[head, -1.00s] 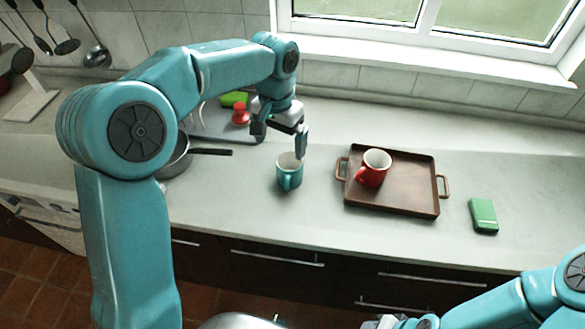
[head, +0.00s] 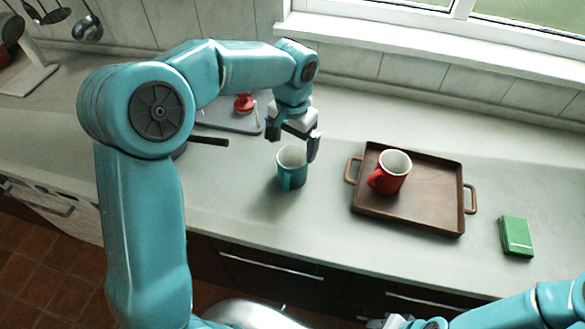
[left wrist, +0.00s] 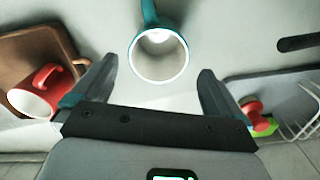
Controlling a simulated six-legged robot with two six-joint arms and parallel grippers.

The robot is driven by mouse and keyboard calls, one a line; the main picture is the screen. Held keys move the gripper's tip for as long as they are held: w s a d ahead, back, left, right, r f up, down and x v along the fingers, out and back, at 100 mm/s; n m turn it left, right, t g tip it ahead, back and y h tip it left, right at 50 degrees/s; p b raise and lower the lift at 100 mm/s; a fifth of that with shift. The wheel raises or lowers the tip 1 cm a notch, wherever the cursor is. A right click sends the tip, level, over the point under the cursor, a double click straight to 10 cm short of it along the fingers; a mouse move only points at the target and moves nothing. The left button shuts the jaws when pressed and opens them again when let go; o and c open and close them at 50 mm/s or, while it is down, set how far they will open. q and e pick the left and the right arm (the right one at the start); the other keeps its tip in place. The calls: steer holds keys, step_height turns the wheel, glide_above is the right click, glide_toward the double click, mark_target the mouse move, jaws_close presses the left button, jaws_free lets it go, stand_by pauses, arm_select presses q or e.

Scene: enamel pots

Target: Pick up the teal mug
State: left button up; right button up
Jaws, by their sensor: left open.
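The teal mug (head: 291,172) stands upright on the counter, left of the brown tray, its pale inside showing. My left gripper (head: 293,146) is open just behind and above it, with one finger in front of the counter to the mug's right. In the left wrist view the mug (left wrist: 158,58) lies ahead of the open left gripper (left wrist: 152,88), its rim roughly between the fingertip lines. Its handle points away from the gripper. No finger visibly grips the mug. My right arm shows at the lower right, but its jaws are not clear.
A brown tray (head: 440,195) holds a red mug (head: 390,172) to the right. A green box (head: 516,237) lies farther right. A grey board (head: 225,116) with a red object (head: 244,103) is behind on the left, near a dark pan handle (head: 208,141). Counter in front is clear.

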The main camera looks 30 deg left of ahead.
mark_target(291, 170)
arm_select(q)
step_height(291, 170, down, 5)
steer(key=shift+d+r, duration=0.15)
steer(key=shift+r, duration=0.05)
steer(key=shift+s+f, duration=0.2)
steer(key=shift+f, duration=0.3)
step_height(291, 170, down, 4)
steer(key=shift+p, duration=0.65)
steer(key=shift+a+f, duration=0.2)
steer(key=shift+f, duration=0.15)
steer(key=c, duration=1.1)
